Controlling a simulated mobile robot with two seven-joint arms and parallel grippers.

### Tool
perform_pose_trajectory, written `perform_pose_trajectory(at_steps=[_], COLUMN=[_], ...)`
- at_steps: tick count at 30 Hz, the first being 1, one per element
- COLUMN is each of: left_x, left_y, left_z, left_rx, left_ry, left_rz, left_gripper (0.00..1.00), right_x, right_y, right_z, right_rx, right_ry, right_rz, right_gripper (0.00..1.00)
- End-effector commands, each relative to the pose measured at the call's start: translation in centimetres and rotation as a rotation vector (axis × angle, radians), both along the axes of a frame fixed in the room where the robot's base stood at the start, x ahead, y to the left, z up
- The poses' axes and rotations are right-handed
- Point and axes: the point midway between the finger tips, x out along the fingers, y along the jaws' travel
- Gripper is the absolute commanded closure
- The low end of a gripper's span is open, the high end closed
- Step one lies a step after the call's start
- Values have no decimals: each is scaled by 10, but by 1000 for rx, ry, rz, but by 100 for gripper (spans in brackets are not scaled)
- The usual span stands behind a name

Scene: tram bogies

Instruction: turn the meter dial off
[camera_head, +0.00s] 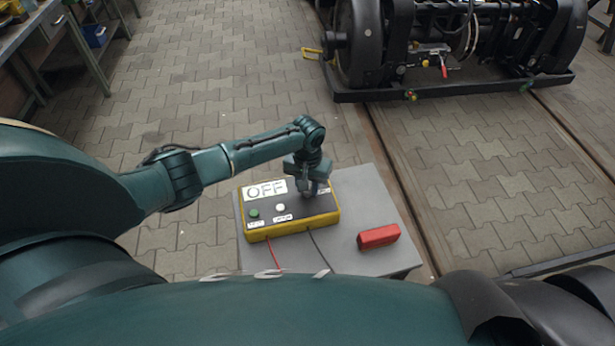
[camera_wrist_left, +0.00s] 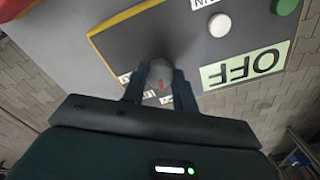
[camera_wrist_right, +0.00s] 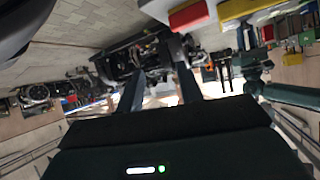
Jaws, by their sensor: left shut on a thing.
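The meter (camera_head: 290,211) is a yellow box with a dark top, standing on a grey table. The dial (camera_wrist_left: 161,76) is a grey round knob with a small red mark. My left gripper (camera_head: 308,188) points down over the right part of the meter and is shut on the dial, one finger on each side. In the head view the gripper mostly hides the dial. My right gripper (camera_wrist_right: 160,80) is open and empty, away from the meter.
A green button (camera_head: 254,213) and a white button (camera_head: 280,207) sit left of the dial. A red block (camera_head: 378,237) lies on the grey table (camera_head: 350,190) to the right. Cables run off the meter's front. A dark bogie (camera_head: 450,45) stands on rails behind.

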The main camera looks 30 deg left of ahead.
Motion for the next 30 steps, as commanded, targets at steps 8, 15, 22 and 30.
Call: perform_pose_trajectory(at_steps=[8,15,22,30], left_x=[0,1,1,1], left_y=[0,0,0,0], left_z=[2,1,1,1], left_rx=[-1,0,0,0], left_ry=[1,-1,-2,-3], left_rz=[153,210,222,221], left_gripper=[94,94,94,68], right_x=[-1,0,1,1], right_y=[-11,-11,-11,-11], right_z=[2,3,2,2], right_rx=[-18,-8,-9,-11], right_ry=[33,41,42,42], right_rz=[-25,-43,-43,-43], right_gripper=[64,64,64,64])
